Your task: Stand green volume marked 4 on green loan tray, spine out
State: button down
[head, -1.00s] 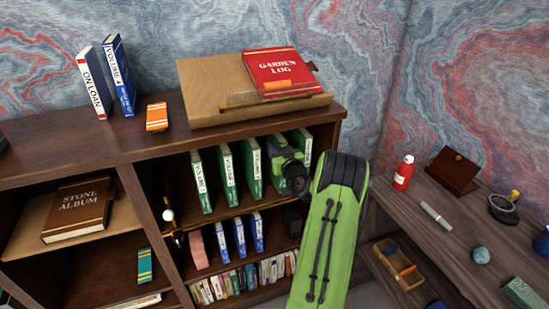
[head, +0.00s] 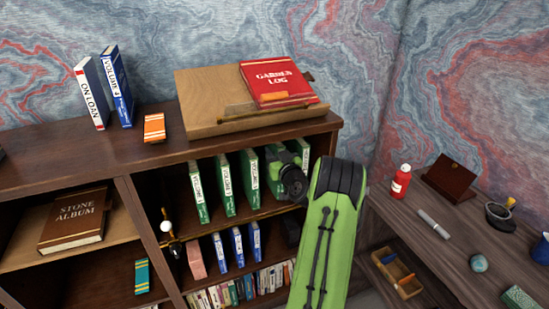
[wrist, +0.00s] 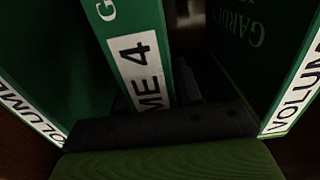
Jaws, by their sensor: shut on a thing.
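The green volume marked 4 (wrist: 140,62) stands in the middle of the wrist view, its white spine label toward me and slightly tilted in the picture. My gripper (wrist: 165,122) is shut on it near the lower part of the spine; the fingertips are mostly hidden in shadow. In the head view my gripper (head: 291,178) reaches into the upper shelf bay, at the right part of the row of green volumes, and hides much of the held book. I cannot make out a green loan tray in either view.
Green volumes stand close on both sides, one at left (wrist: 50,60) and one at right (wrist: 285,80). The shelf top bears a sloped stand with a red Garden Log (head: 277,83) and two upright books. A side desk (head: 440,250) at right holds small objects.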

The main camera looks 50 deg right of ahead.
notch_tip(320, 180, up, 2)
jog(key=b+v, duration=0.5)
jog(key=v, duration=1.3)
jog(key=shift+f, duration=0.2)
